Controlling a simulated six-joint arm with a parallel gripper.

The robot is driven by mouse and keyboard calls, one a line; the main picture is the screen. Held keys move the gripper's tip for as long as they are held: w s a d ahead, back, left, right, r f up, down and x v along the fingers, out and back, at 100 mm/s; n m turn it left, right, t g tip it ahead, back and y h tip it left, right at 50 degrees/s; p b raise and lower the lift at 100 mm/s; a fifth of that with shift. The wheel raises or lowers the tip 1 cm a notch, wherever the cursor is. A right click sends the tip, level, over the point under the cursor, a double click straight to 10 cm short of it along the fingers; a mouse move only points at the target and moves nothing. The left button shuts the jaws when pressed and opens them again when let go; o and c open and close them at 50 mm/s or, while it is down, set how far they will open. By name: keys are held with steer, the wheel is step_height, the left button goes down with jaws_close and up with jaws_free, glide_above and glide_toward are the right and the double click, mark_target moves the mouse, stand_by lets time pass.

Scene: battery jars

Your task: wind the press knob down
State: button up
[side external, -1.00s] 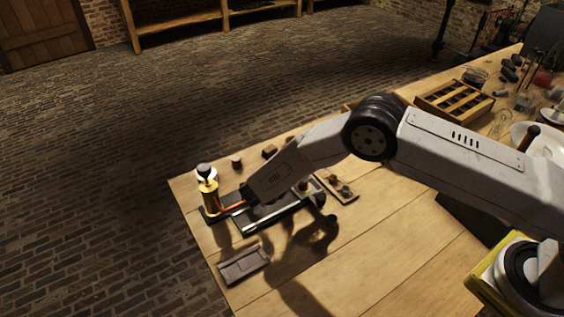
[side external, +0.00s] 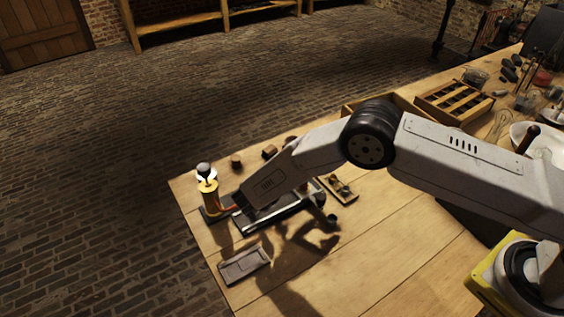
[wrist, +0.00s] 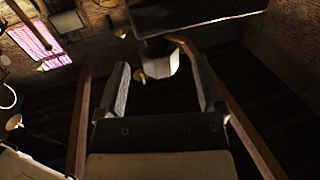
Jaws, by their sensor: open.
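My gripper (wrist: 162,62) shows in the wrist view with its two fingers well apart. A pale, dark-topped piece (wrist: 160,60) appears between or beyond them; I cannot tell whether it is the press knob or whether a finger touches it. In the side view my forearm end covers the gripper and part of a dark, long frame (side external: 247,228) on the bench. I cannot make out the press knob with certainty.
A grey flat tray (side external: 244,265) lies at the bench's front left. A small wooden tray (side external: 340,189) sits right of my forearm. A slotted wooden crate (side external: 455,101) stands farther back. The bench front is clear.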

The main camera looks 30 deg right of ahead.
steer(key=shift+v, duration=2.8)
steer(key=shift+d, duration=0.2)
steer(key=shift+s+d+n+t+y, duration=0.5)
steer(key=shift+d+n+t+y, duration=0.25)
steer(key=shift+n+t+y, duration=0.9)
steer(key=shift+s+d+n+t+y, duration=0.65)
steer(key=shift+n+t+y, duration=0.6)
steer(key=shift+t, duration=0.75)
steer(key=shift+s+d+n+t+y, duration=0.35)
steer(key=shift+d+n+t+y, duration=0.5)
steer(key=shift+n+t+y, duration=0.7)
steer(key=shift+w+t+h, duration=0.1)
steer(key=shift+t+h, duration=0.15)
steer(key=shift+t, duration=0.05)
steer(key=shift+x, duration=3.85)
steer(key=shift+d, duration=0.1)
jaws_close()
